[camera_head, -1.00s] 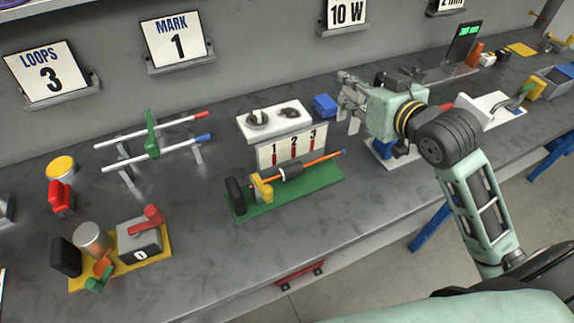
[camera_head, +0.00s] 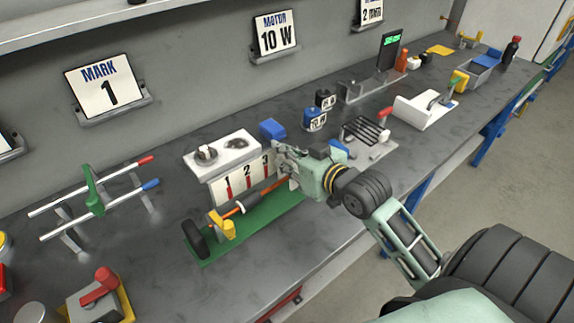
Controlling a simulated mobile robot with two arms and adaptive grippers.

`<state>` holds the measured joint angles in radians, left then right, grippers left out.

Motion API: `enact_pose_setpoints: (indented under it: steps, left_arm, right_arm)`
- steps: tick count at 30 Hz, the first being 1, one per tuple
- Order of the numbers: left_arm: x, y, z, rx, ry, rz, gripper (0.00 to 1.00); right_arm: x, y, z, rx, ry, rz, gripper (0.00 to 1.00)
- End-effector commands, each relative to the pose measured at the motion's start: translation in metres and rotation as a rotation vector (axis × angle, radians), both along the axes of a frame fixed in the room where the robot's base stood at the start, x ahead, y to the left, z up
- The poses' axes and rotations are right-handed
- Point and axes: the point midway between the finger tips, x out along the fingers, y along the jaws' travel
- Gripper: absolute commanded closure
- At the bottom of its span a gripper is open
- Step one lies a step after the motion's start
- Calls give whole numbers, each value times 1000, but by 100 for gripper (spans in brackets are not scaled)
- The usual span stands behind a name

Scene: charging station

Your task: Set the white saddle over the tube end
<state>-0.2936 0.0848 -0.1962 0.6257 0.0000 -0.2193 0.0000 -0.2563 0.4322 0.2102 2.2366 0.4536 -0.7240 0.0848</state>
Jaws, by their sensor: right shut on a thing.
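An orange tube (camera_head: 269,189) lies along the green base (camera_head: 262,222), held by a yellow clamp (camera_head: 226,227) at its left. It carries a dark sleeve. My right gripper (camera_head: 286,172) is at the tube's right end and appears shut on it; the fingers hide the blue tip. I cannot make out a white saddle for sure; any small white part between the fingers is hidden. My left gripper is not in view.
A white panel marked 1 2 3 (camera_head: 241,181) stands just behind the tube. A blue block (camera_head: 272,129) and a wire rack (camera_head: 366,133) are near my gripper. A rail stand (camera_head: 95,195) is at left.

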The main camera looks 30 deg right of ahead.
Motion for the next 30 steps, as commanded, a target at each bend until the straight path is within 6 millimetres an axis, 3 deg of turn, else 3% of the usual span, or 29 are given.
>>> enact_pose_setpoints:
  steps: [3, 6, 19, 20, 21, 26, 30]
  left_arm:
    - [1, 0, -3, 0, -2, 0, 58]
    - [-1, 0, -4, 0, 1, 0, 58]
    - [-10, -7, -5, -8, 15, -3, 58]
    - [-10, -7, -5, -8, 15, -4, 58]
    - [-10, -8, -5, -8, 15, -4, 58]
    - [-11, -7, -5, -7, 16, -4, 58]
    - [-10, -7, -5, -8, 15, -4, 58]
  right_arm:
    - [0, 0, -23, 3, 5, -1, 100]
    - [0, 0, -33, 2, 3, -1, 100]
    - [0, 0, -38, 1, 2, 0, 100]
    - [0, 0, -38, 1, 1, 0, 81]
    - [0, 0, -38, 1, 2, 0, 78]
    - [0, 0, -38, 1, 2, 0, 65]
    - [0, 0, -38, 1, 3, 0, 65]
